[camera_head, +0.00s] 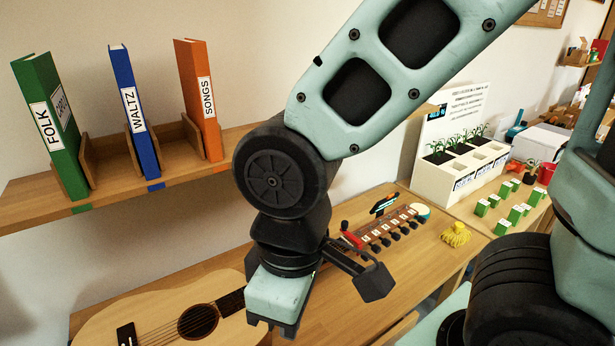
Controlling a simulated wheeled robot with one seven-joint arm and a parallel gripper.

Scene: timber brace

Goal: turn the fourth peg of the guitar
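The guitar lies on the wooden bench, its pale body (165,315) at the lower left with a dark round sound hole. My arm hides part of its neck. The brown headstock (385,229) shows right of my wrist, with several black pegs (386,241) along its near edge and small white labels. The label numbers are too small to read, so I cannot tell which peg is the fourth. My gripper (272,326) points down over the bench between guitar body and headstock, apart from the pegs. Its fingers are seen partly from behind; their opening is unclear.
A wall shelf (185,172) with green, blue and orange books is at the left. Red-handled pliers (350,238) lie beside the headstock, and a yellow coil (456,235) lies to its right. A white planter (462,168) and several green blocks (515,214) stand further right.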

